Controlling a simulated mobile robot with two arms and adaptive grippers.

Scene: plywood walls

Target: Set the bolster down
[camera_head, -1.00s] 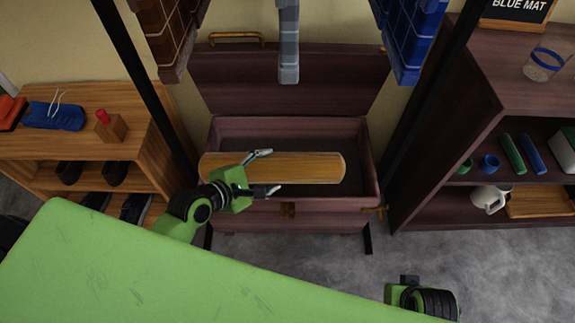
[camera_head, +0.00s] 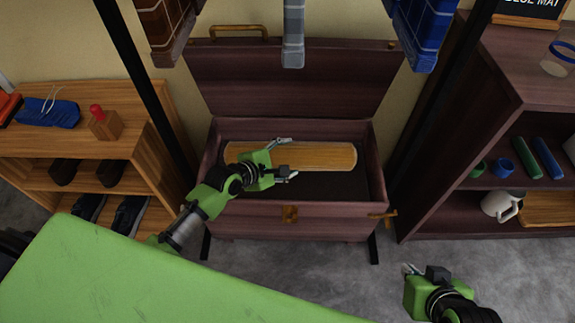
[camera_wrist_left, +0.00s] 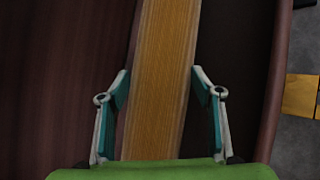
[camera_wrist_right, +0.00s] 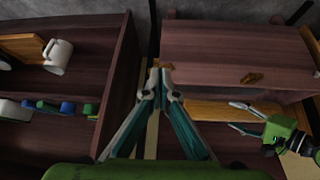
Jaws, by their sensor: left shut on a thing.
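The bolster (camera_head: 325,157) is a long, yellow-brown, wood-grained roll. It lies lengthwise left to right within the walls of an open dark-red wooden chest (camera_head: 250,211). My left gripper (camera_head: 287,159) is shut on the bolster, with one finger on each side near its middle. The left wrist view shows the bolster (camera_wrist_left: 165,60) running between the two fingers (camera_wrist_left: 160,95). I cannot tell whether its underside touches the chest floor. My right gripper (camera_head: 409,270) is empty, in front of the chest at the right. Its fingertips (camera_wrist_right: 162,75) meet in the right wrist view.
The chest lid (camera_head: 290,80) stands open behind. A low shoe shelf (camera_head: 150,150) is at the left, and a dark shelf unit (camera_head: 450,130) with a mug (camera_head: 497,206) at the right. Black posts (camera_head: 140,80) flank the chest. A green surface (camera_head: 150,285) fills the foreground.

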